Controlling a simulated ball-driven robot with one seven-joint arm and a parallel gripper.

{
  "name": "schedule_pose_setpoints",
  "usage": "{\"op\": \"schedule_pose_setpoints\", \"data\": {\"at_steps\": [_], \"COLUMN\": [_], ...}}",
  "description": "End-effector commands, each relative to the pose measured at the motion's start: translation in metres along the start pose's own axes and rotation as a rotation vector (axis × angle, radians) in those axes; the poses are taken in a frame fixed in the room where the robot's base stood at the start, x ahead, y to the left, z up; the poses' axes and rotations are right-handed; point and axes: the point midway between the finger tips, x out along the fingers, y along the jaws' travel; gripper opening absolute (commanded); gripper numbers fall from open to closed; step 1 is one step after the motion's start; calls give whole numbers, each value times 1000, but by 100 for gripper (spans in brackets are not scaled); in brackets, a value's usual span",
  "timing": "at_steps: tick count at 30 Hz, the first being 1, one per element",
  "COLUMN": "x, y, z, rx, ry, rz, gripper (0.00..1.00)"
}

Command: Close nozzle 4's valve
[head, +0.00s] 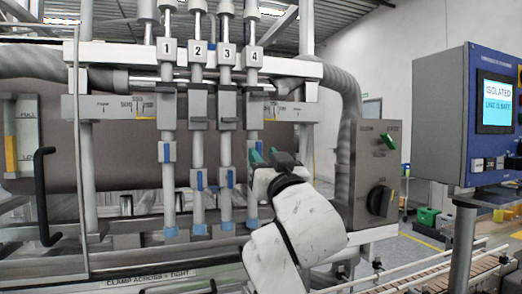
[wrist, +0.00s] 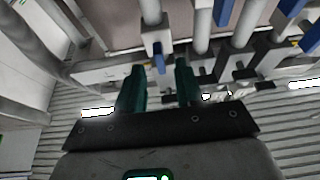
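The column of nozzle 4 (head: 253,93) is the rightmost of the row in the head view, under the label "4". Its valve has a small blue lever (head: 259,147), seen upright and partly hidden behind my gripper. The lever also shows in the wrist view (wrist: 158,63), below its grey valve block (wrist: 155,37). My gripper (head: 268,157) has dark green fingers and is at the height of this lever. In the wrist view my gripper (wrist: 159,66) is open, with the lever's end between the fingertips and gaps on both sides. I cannot tell how deep the lever sits between them.
Nozzles 1 (head: 168,110), 2 (head: 197,110) and 3 (head: 226,110) stand close on the left, each with a blue lever. A grey control box (head: 378,175) is to the right. A screen (head: 497,102) reads "ISOLATED". A conveyor (head: 440,281) runs at lower right.

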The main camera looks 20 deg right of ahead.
Motion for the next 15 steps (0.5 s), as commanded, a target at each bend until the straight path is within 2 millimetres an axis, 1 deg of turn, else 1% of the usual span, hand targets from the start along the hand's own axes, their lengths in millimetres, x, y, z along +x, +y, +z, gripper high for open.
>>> {"op": "schedule_pose_setpoints", "data": {"at_steps": [1,3,6,10,15], "x": [8,16,24,28,29], "y": [0,0,0,0,0], "z": [-1,-1,0,0,0], "rx": [-1,-1,0,1,1], "ry": [-1,-1,-1,0,0], "rz": [0,0,0,0,0], "gripper": [36,36,36,36,36]}}
